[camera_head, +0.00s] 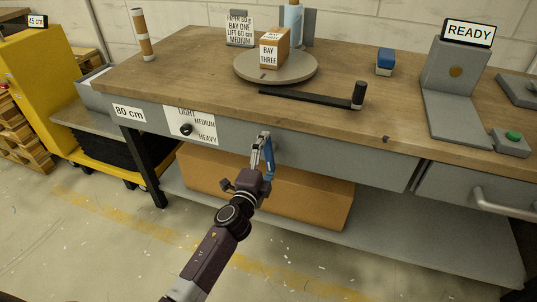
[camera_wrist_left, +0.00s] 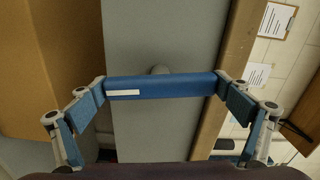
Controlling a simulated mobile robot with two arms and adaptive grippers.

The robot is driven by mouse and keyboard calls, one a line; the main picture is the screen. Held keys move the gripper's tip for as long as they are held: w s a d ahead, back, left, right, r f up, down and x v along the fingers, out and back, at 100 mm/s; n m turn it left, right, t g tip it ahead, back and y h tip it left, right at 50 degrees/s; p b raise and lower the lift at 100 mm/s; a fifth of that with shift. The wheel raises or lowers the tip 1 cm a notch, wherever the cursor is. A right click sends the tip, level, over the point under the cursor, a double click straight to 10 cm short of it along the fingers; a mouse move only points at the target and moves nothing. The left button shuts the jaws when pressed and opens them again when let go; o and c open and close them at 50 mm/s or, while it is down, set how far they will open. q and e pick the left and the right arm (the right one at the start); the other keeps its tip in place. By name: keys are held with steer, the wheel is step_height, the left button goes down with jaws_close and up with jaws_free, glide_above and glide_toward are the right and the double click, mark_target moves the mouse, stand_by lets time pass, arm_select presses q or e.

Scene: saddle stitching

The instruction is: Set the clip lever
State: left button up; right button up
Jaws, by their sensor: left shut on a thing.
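A blue bar-shaped lever (camera_wrist_left: 160,86) with a white mark sits in front of a round grey stub on the bench's grey front panel (camera_wrist_left: 130,40). It spans between the fingers of my left gripper (camera_wrist_left: 162,100), which is shut on it. In the head view my left gripper (camera_head: 266,150) is at the front panel, right of the knob (camera_head: 186,129) on the LIGHT, MEDIUM, HEAVY plate (camera_head: 204,119). No label names the lever, and its stub is mostly hidden. A sign (camera_head: 240,27) on the bench reads BAY ONE, LIFT 60 cm, MEDIUM. My right gripper is not in view.
The wooden bench top (camera_head: 190,70) holds a turntable (camera_head: 244,73) with a BAY THREE box (camera_head: 270,52), a black arm with a knob (camera_head: 358,95), a blue block-like tool (camera_head: 385,61) and a READY stand (camera_head: 455,75). A cardboard box (camera_head: 310,196) lies on the shelf below.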

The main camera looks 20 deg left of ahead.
arm_select(q)
steer(key=shift+m, duration=0.7)
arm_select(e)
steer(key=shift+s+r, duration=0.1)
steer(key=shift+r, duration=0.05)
arm_select(q)
steer(key=o, duration=0.8)
steer(key=shift+c, duration=0.2)
steer(key=shift+o, duration=0.3)
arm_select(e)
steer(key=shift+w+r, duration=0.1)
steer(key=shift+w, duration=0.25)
